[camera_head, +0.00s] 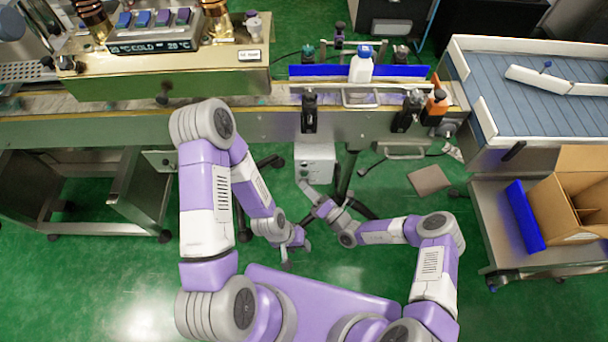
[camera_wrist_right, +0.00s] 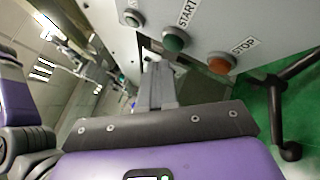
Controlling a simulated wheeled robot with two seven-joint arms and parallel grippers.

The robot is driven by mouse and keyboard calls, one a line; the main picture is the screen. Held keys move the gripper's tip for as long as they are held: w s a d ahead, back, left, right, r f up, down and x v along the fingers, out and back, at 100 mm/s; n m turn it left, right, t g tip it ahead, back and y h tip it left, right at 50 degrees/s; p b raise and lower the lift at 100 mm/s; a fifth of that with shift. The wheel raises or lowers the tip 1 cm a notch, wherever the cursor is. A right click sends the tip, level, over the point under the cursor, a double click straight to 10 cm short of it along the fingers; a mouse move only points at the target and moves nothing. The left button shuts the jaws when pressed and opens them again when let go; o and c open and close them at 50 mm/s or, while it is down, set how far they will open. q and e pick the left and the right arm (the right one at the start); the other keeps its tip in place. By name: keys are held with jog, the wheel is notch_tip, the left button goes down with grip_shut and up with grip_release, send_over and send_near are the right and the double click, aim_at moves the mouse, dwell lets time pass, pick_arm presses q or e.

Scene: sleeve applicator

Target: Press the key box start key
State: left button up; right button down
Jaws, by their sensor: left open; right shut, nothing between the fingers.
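The key box (camera_head: 315,160) is a light grey box below the conveyor in the head view. In the right wrist view its face (camera_wrist_right: 207,18) carries a green button labelled START (camera_wrist_right: 175,40), an orange-red button labelled STOP (camera_wrist_right: 221,64) and a pale round knob (camera_wrist_right: 132,18). My right gripper (camera_head: 304,185) is shut and empty, close to the box's front. In the right wrist view its fingertips (camera_wrist_right: 152,62) are just left of and below the green start key; whether they touch the box cannot be told. My left gripper (camera_head: 295,252) is open and empty, low over the floor.
A conveyor (camera_head: 240,127) with a white, blue-capped bottle (camera_head: 361,64) runs above the box. A dark stand leg (camera_wrist_right: 274,110) is right of the keys. A cart with an open cardboard box (camera_head: 570,200) stands at the right. Green floor is free between my arms.

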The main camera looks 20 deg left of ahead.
jog(key=shift+w, duration=0.1)
jog(key=shift+w+a+b, duration=0.15)
jog(key=shift+w+b, duration=0.15)
jog(key=shift+w, duration=0.05)
jog(key=shift+w+a+b, duration=0.1)
jog(key=shift+w+b, duration=0.2)
jog(key=shift+w, duration=0.1)
dwell(0.6)
jog(key=shift+s, duration=0.1)
jog(key=shift+s+d+p, duration=0.25)
jog(key=shift+s+p, duration=0.2)
jog(key=shift+s, duration=0.3)
